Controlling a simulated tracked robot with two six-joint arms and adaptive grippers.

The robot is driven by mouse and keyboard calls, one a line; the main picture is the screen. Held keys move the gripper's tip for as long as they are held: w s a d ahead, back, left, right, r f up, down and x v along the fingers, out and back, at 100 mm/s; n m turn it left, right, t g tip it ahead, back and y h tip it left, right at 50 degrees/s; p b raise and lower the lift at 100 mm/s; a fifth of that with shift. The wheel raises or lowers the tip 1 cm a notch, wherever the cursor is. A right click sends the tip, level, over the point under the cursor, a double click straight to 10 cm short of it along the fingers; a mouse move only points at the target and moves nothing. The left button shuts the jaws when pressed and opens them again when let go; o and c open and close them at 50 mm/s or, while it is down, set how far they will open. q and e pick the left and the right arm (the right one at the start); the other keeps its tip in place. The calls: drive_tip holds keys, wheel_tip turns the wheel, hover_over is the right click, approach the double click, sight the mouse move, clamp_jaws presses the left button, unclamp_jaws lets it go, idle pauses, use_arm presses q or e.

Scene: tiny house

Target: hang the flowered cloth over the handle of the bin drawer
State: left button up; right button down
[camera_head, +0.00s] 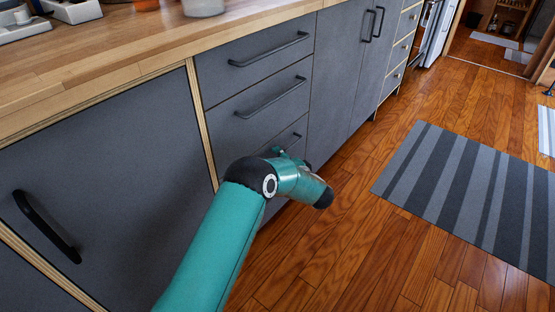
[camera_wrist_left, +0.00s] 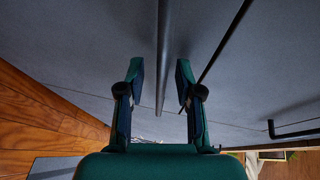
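My left arm reaches in front of the grey drawers in the head view, its wrist by the lowest drawer (camera_head: 292,136). Its fingers are mostly hidden there. In the left wrist view my left gripper (camera_wrist_left: 160,76) is open, its two fingers apart. A dark bar handle (camera_wrist_left: 163,40) runs between the fingers in the picture; I cannot tell whether it touches them. I cannot make out the flowered cloth in either view. Which front is the bin drawer is not clear; a large grey front with a black handle (camera_head: 46,228) stands at the left. My right gripper is not in view.
A wooden counter (camera_head: 120,52) runs above the drawers, with containers at its back edge. Two more drawer handles (camera_head: 268,49) (camera_head: 270,98) stick out above my wrist. A striped grey rug (camera_head: 465,190) lies on the wooden floor at the right. The floor between is clear.

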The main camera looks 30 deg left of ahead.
use_arm(q)
drive_tip(key=shift+a, duration=0.1)
clamp_jaws()
